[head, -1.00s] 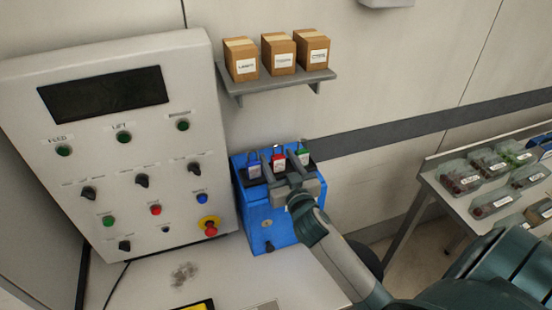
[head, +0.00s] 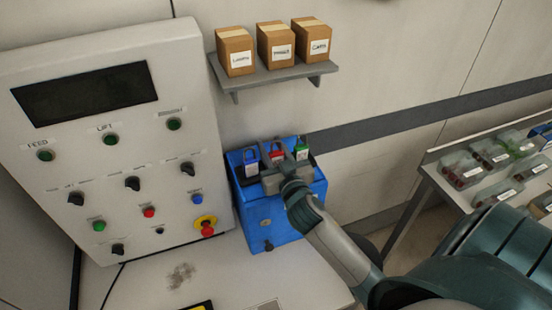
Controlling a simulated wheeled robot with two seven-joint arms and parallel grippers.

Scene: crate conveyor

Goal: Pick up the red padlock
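The red padlock (head: 276,155) stands in the middle of a row on top of the blue box (head: 262,222). A blue padlock (head: 250,161) is to its left and a green padlock (head: 302,152) to its right. My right gripper (head: 277,154) is over the box front, with one finger on each side of the red padlock. The fingers look apart, and I cannot see contact with the padlock. The gripper body hides the padlock's lower part. My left gripper is not in view.
A control panel (head: 110,205) with knobs and a red stop button (head: 206,227) stands close on the left. A shelf (head: 272,75) with three cartons is above the box. A table (head: 437,182) with several clear trays is at right.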

